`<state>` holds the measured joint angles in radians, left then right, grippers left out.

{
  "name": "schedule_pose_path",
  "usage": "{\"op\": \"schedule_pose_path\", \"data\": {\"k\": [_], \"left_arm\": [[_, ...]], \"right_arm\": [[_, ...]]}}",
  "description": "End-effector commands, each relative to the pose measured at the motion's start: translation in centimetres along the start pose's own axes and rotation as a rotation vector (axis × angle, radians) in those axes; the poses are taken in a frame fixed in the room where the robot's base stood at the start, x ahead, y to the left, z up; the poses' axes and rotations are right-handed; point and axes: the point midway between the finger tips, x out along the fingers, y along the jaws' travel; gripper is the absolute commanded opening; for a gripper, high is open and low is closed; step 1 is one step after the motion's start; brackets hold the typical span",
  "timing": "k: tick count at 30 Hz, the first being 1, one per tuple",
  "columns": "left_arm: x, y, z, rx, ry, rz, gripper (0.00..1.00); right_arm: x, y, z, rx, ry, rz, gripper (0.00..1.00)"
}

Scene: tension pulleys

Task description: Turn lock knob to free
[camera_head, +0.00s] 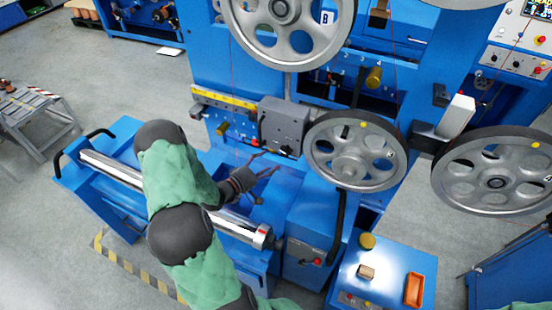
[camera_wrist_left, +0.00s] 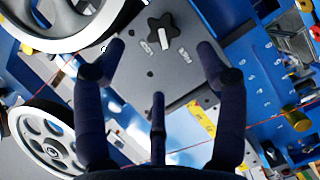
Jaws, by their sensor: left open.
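The lock knob (camera_wrist_left: 165,37) is a black star-shaped knob on a grey plate (camera_wrist_left: 135,75) in the left wrist view, with a pale marker or slot at its middle and small labels below it. My left gripper (camera_wrist_left: 160,50) is open, with its dark fingertips spread on either side of the knob and apart from it; no contact shows. In the head view my left gripper (camera_head: 267,166) is just below the grey box (camera_head: 283,124) on the blue machine. The knob is too small to make out surely there. My right gripper is not in view.
Large spoked pulleys stand above (camera_head: 290,30) and to the right (camera_head: 355,150) of the grey box. A yellow scale strip (camera_head: 222,97) lies left of the box. A metal roller (camera_head: 115,168) lies below my arm. A blue side table (camera_head: 385,280) holds an orange tray (camera_head: 414,289).

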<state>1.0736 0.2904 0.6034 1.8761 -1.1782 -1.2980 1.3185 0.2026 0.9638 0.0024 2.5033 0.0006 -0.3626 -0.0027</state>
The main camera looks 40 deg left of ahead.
Motion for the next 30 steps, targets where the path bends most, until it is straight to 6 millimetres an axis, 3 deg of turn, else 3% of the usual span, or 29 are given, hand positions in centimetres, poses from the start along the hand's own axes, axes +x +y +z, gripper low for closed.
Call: {"op": "schedule_pose_path", "data": {"k": [7, 20, 25, 30], "left_arm": [[-2.5, 0.0, 0.0, 0.0, 0.0, 0.0, 0.72], [-2.7, 0.0, 0.1, 0.01, 0.001, 0.001, 0.7], [-2.0, 0.0, 0.5, 0.156, 0.033, 0.007, 0.7], [-1.0, 0.1, 1.2, 0.458, 0.104, -0.003, 0.7]], "right_arm": [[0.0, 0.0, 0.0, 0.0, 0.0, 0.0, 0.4], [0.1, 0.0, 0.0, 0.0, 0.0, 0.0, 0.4], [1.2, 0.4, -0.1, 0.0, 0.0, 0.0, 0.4], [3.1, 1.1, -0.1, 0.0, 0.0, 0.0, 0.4]]}}
